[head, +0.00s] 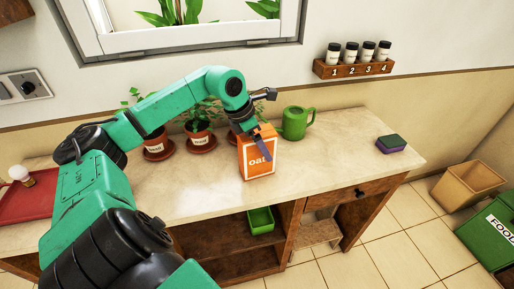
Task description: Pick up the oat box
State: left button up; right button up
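The oat box (258,168) is orange and white with "oat" on its front. It stands upright near the front edge of the counter (330,150). My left arm reaches in from the left, and its gripper (261,146) is at the box. One dark finger slants down across the upper front of the box; the other finger is hidden, so I cannot tell whether the gripper grips it. My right gripper is out of view.
Potted plants (200,137) stand behind and left of the box. A green watering can (295,122) is close behind it on the right. A sponge (391,144) lies at the right end. A red tray (28,200) is at the far left.

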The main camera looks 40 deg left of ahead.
pick_arm(q)
grip_shut()
dwell(0.3)
